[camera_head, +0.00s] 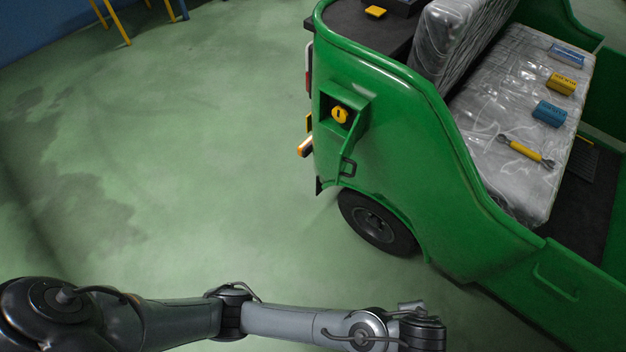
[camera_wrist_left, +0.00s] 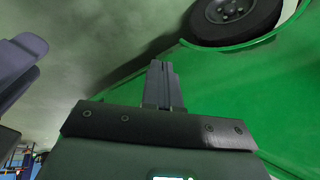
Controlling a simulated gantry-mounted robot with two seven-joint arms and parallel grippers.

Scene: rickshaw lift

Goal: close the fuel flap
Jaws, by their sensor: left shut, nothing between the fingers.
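The green fuel flap (camera_head: 352,138) stands open on the rear side of the green rickshaw (camera_head: 400,125) in the head view. The flap is not recognisable there. My right gripper is in neither view.
A rear wheel (camera_head: 377,222) sits below the flap. The plastic-covered seat (camera_head: 490,110) carries several small boxes and a yellow-handled tool (camera_head: 526,150). The green floor (camera_head: 190,150) left of the rickshaw is clear. Yellow legs (camera_head: 118,25) stand at the far left.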

